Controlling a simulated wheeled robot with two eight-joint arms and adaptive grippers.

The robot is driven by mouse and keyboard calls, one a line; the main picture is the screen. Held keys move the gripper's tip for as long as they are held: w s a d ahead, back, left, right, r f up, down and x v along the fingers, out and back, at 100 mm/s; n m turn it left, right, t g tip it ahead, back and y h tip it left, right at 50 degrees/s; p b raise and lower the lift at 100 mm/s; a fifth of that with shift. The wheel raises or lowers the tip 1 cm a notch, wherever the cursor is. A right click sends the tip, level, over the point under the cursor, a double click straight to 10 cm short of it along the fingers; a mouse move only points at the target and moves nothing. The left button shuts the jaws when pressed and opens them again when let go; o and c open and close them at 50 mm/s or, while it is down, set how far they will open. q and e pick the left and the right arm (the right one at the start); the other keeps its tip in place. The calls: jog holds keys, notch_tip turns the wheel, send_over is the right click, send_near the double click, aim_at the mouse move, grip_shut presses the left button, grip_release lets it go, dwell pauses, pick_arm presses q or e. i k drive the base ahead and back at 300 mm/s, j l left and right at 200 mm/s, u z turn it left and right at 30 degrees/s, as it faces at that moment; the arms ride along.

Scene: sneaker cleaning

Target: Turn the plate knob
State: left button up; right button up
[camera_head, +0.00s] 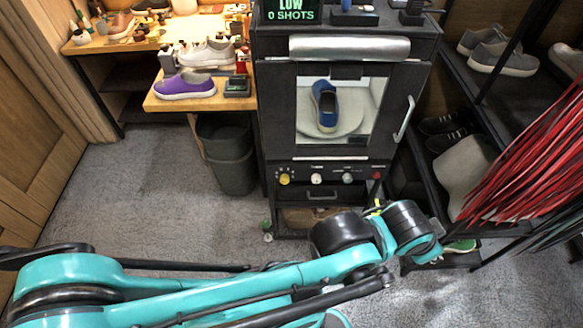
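The black cleaning machine (275,110) has a row of knobs below its window: a yellow one (284,179), a white one (316,179), a pale grey one (347,178) and a small red one (376,175). Their labels are too small to read, so I cannot tell which is the plate knob. Inside, a blue shoe (325,105) stands on a round pale plate (343,121). My teal left arm crosses the bottom from the left, its black joints below the knob row and apart from it.
A wooden bench (160,103) with a purple shoe (185,86) is at left, a grey bin (229,155) beside the machine. Black shelves with grey shoes (502,58) and red strips (527,158) stand at right. Grey carpet is open at left.

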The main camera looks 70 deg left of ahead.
aim_at(316, 177)
jog(key=u, duration=2.05)
